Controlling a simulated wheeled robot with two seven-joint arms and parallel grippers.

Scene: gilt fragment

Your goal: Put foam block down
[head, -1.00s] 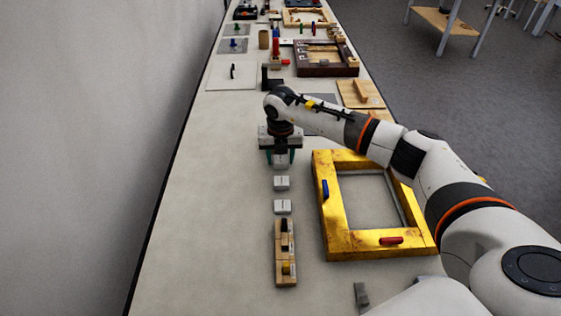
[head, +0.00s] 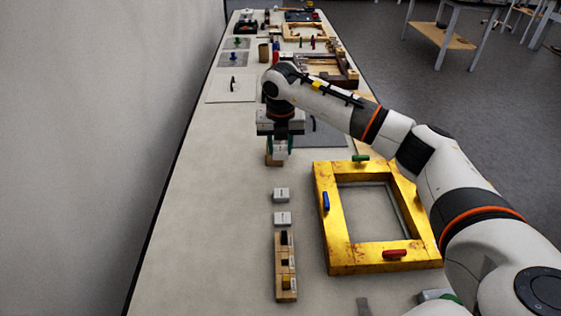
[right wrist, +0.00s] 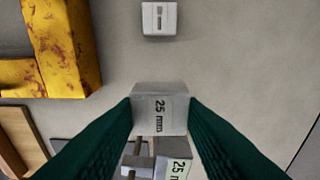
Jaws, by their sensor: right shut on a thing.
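The foam block is a pale grey block marked "25 mm" (right wrist: 160,108), held between the green fingers of my right gripper (right wrist: 160,115). In the head view my right gripper (head: 280,148) points down over the table, with the pale block (head: 281,154) between its fingertips. A second block marked "25 mm" (right wrist: 173,168) shows just below the held one in the right wrist view, partly hidden by a finger. I cannot tell whether the held block touches anything beneath it. My left gripper is not in view.
Two grey blocks (head: 281,195) (head: 282,218) lie in a row nearer me, above a wooden strip (head: 286,292) with small pieces. A yellow frame (head: 328,240) with coloured handles stands to the right. Bare table lies left of the row.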

